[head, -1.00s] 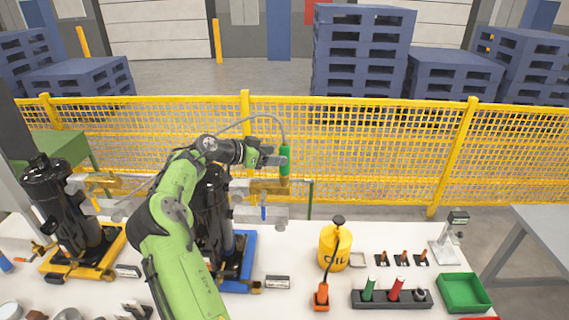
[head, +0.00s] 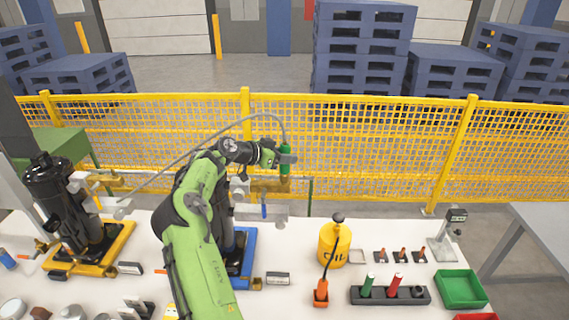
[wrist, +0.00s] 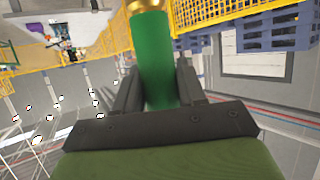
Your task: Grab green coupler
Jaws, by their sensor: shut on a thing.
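The green coupler (head: 285,161) is a green cylinder with a thin grey hose from its top. My gripper (head: 284,159) is shut on it and holds it upright, above the brass fitting area behind the blue-based compressor. In the wrist view the green coupler (wrist: 153,60) stands between the two dark fingers of my gripper (wrist: 155,85), with a brass end (wrist: 146,6) at the top edge. In the head view its lower end lies against the brass fitting (head: 268,184); I cannot tell whether they touch. My arm hides most of the blue-based compressor.
A black compressor (head: 72,200) on a yellow base stands at left. A yellow oil can (head: 333,245), a rack with green and red couplers (head: 390,296) and a green bin (head: 460,288) stand at right. A yellow mesh fence (head: 380,150) runs behind the table.

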